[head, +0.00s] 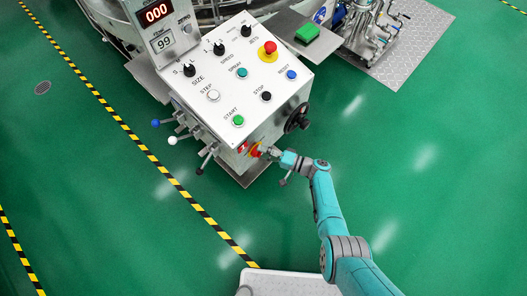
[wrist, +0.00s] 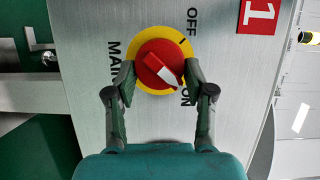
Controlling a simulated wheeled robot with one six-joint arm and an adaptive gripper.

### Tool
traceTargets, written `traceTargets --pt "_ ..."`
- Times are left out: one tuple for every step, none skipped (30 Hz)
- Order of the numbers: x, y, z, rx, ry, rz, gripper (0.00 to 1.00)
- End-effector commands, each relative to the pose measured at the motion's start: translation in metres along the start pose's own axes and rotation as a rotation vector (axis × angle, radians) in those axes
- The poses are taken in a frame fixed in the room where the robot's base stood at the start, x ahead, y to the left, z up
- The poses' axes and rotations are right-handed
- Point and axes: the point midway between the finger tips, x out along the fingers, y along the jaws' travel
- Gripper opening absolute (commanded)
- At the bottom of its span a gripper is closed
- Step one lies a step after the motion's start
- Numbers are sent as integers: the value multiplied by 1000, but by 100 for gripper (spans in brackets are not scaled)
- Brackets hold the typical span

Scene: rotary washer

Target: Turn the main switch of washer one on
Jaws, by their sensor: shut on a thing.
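The main switch (wrist: 158,62) is a red knob on a yellow disc, set in a brushed metal panel. In the wrist view its white-tipped handle points to the lower right, towards the ON label; the OFF label is at the upper right. A red plate with a white "1" (wrist: 259,16) is beside it. My gripper (wrist: 160,74) has one finger on each side of the knob and is shut on it. In the head view, the switch (head: 254,150) is on the low front face of the washer's control box, partly hidden by my gripper (head: 268,152).
The control box top (head: 225,75) carries several knobs and buttons, with a red emergency button (head: 268,48). A black handwheel (head: 298,121) is just right of the switch. Levers with ball ends (head: 173,141) stick out left. The green floor to the right is clear.

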Motion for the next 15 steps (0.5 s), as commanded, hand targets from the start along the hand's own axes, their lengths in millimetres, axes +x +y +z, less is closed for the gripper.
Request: traceTargets --pt "0 1 0 14 1 -4 18" --pt "0 1 0 22 1 -7 18" --pt "0 1 0 31 1 -11 18" --pt "0 1 0 36 1 -14 18" --pt "0 1 0 41 1 -16 18" --pt "0 1 0 46 1 -18 18" --pt "0 1 0 49 1 -19 18" --pt "0 1 0 51 1 -20 18" --pt "0 1 0 54 1 -21 18" --pt "0 1 0 55 1 -21 18" --pt "0 1 0 55 1 -21 18" --pt "0 1 0 56 1 -22 18" --pt "0 1 0 56 1 -22 18" --pt "0 1 0 56 1 -22 18" --pt "0 1 0 56 1 -22 18"
